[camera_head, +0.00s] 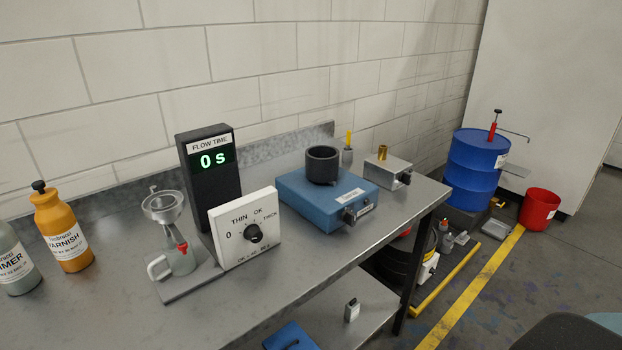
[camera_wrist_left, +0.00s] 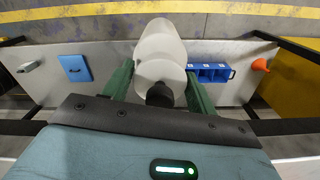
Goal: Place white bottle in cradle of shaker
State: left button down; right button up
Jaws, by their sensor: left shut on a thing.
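A white bottle (camera_wrist_left: 160,42) with a black cap is between the two green fingers of my left gripper (camera_wrist_left: 159,82) in the left wrist view. The gripper is shut on it, and the bottle's cap end points toward the wrist. The shaker is a blue box (camera_head: 303,201) with a knob on its front, on the bench in the head view. Its cradle, a black round cup (camera_head: 323,166), stands on top and looks empty. Neither the white bottle nor any gripper shows in the head view. My right gripper is out of sight.
A flow time display (camera_head: 209,178), a dial box (camera_head: 246,228) and a metal cup stand (camera_head: 172,245) are left of the shaker. A varnish bottle (camera_head: 62,229) stands at far left. A grey box (camera_head: 387,171) is right of the shaker. The bench front (camera_head: 310,265) is clear.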

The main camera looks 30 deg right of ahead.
aim_at(321, 174)
jog(key=l+z, duration=0.1)
jog(key=l, duration=0.35)
jog(key=i+l, duration=0.15)
jog(key=l, duration=0.25)
jog(key=i+l+z, duration=0.15)
jog(key=l, duration=0.3)
jog(key=l+z, duration=0.1)
jog(key=l, duration=0.3)
jog(key=i+l, duration=0.2)
jog(key=l, duration=0.2)
jog(key=i+l+z, duration=0.15)
jog(key=l, duration=0.25)
jog(key=i+l+z, duration=0.1)
jog(key=l, duration=0.3)
